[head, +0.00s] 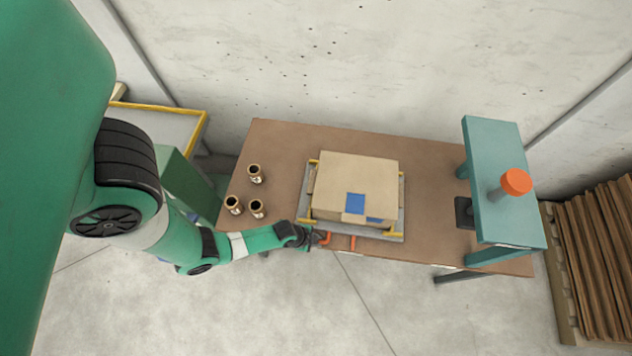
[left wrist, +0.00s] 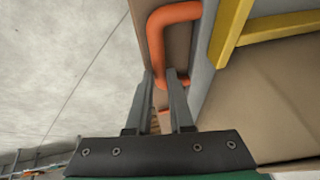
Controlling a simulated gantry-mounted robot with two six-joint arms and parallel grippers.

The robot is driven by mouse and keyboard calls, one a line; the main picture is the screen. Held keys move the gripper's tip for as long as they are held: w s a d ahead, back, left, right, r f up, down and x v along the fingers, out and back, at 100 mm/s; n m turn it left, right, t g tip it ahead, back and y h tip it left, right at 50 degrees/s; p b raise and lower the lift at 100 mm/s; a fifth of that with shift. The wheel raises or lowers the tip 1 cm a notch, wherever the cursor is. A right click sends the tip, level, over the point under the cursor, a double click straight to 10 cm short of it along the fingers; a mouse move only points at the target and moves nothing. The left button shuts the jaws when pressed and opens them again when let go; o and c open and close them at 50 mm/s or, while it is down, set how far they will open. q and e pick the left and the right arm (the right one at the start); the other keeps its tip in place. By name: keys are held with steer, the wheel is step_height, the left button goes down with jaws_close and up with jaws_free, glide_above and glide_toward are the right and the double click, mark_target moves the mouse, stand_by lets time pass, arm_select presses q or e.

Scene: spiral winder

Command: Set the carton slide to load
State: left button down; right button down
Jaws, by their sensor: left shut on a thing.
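The carton slide is a grey plate (head: 386,236) with yellow corner guides, lying on the brown table. A closed tan carton (head: 357,176) with a blue patch sits on it. An orange handle (head: 353,243) sticks out from the slide's front side, over the table's front edge. My left gripper (head: 315,238) is at the left end of this handle. In the left wrist view, the fingers (left wrist: 162,78) straddle one leg of the bent orange handle (left wrist: 172,14) and are shut on it. The exact contact is partly hidden. My right gripper is in no view.
Several small brown cups or tubes (head: 256,173) stand on the table left of the slide. A teal press-like frame (head: 497,180) with an orange knob (head: 516,181) stands at the right end. The brown tabletop (head: 430,190) between slide and frame is clear.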

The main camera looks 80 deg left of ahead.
arm_select(q)
steer(key=shift+s, duration=0.1)
stand_by(0.3)
steer(key=c, duration=0.8)
jaws_free()
steer(key=shift+s, duration=0.15)
steer(key=shift+r, duration=0.1)
steer(key=p+v, duration=0.4)
steer(key=v, duration=0.7)
steer(key=shift+r+p, duration=0.2)
steer(key=shift+p, duration=0.2)
